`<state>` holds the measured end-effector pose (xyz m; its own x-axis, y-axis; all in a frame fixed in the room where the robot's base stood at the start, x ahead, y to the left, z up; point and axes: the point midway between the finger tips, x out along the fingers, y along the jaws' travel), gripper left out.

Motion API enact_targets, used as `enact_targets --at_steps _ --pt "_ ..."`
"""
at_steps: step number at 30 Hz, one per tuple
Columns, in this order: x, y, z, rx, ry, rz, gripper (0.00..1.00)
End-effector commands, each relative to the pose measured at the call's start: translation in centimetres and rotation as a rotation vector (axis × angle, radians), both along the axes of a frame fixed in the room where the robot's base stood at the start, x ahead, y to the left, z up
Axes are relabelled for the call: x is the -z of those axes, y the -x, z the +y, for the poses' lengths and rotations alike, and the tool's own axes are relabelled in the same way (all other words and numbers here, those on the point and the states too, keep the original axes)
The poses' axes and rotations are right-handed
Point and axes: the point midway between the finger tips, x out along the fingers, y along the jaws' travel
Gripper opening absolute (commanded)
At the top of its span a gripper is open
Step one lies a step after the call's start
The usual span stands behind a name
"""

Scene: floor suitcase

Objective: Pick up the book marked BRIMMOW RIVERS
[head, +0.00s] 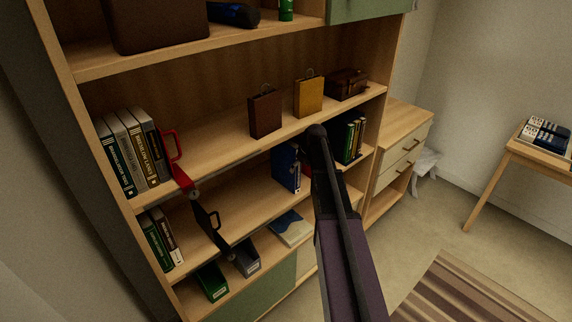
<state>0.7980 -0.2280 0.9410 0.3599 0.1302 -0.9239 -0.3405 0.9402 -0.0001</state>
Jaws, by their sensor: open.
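No title is readable, so I cannot tell which book is marked BRIMMOW RIVERS. Upright books (129,154) in dark green, grey and dark brown stand at the left of the upper open shelf. Green and dark books (158,240) stand on the shelf below. Several dark, green and yellow books (350,138) stand right of my arm. A pale and blue book (290,228) lies flat lower down. My arm crosses the middle of the view; I make out no gripper fingers.
A drawer cabinet (400,150), stool (426,163) and table (525,153) stand right. A striped rug (470,292) covers some floor.

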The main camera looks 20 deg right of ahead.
Motion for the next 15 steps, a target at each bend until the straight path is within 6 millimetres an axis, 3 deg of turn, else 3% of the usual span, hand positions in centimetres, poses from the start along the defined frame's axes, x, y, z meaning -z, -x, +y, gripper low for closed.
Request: enact_targets --at_steps 2,3,9,12,15 --pt "0.0 0.0 0.01 0.0 0.0 0.0 0.9" --pt "0.0 0.01 0.02 0.0 0.0 0.0 0.84" --pt "0.0 -0.01 0.03 0.0 0.0 0.0 0.25" --pt "0.0 -0.01 0.04 0.0 0.0 0.0 0.0" --pt "-0.03 -0.06 0.05 0.0 -0.001 -0.002 0.0"
